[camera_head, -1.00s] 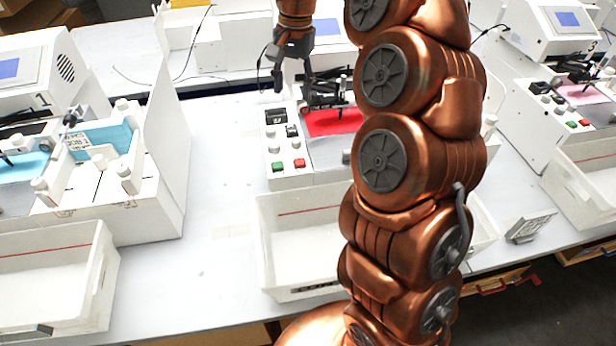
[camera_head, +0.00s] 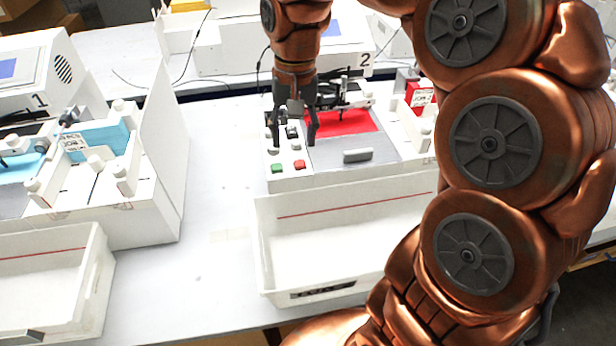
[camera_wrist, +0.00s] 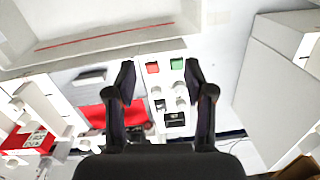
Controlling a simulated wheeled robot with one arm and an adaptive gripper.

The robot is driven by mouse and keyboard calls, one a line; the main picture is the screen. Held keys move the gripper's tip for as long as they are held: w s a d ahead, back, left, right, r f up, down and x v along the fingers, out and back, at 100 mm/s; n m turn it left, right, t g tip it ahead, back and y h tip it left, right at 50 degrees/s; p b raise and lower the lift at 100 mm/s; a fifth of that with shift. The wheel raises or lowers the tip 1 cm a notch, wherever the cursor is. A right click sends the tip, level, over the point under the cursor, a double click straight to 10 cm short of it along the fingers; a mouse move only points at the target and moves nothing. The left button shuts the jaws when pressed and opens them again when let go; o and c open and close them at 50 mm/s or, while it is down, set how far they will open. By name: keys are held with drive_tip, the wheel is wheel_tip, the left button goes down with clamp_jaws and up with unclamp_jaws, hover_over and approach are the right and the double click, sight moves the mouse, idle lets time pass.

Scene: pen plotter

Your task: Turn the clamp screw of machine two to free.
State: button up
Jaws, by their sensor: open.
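Machine two (camera_head: 366,59) stands in the middle of the table, marked with a 2. Its control panel (camera_head: 272,183) has a green button, a red button, dark switches and light knobs. A dark pen carriage (camera_head: 338,95) sits over the red sheet (camera_head: 345,122). I cannot make out for certain which small part is the clamp screw. My gripper (camera_head: 294,141) is open and points down over the control panel, left of the carriage. In the wrist view its two fingers (camera_wrist: 160,70) are spread on either side of the panel, with nothing between them.
A white tray (camera_head: 262,262) with a red line stands in front of machine two. Machine one (camera_head: 158,205) with a blue sheet stands at the left, with its own tray (camera_head: 98,285). A grey bar (camera_head: 357,156) lies on machine two's bed. Bare table shows between the machines.

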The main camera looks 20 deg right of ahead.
drive_tip(key=s+f+n+b, duration=0.1)
drive_tip(key=s+f, duration=0.2)
drive_tip(key=s, duration=0.5)
drive_tip(key=shift+a+f+n+g, duration=0.25)
drive_tip(key=shift+a+n+g, duration=0.05)
drive_tip(key=shift+n, duration=0.1)
drive_tip(key=s+f+n, duration=0.1)
drive_tip(key=s+f, duration=0.2)
drive_tip(key=s, duration=0.5)
drive_tip(key=s+d+f, duration=0.1)
drive_tip(key=s+f, duration=0.3)
drive_tip(key=s, duration=0.4)
drive_tip(key=shift+d+f+n+g+h, duration=0.2)
drive_tip(key=shift+n+g+h, duration=0.1)
drive_tip(key=shift+n+g, duration=0.1)
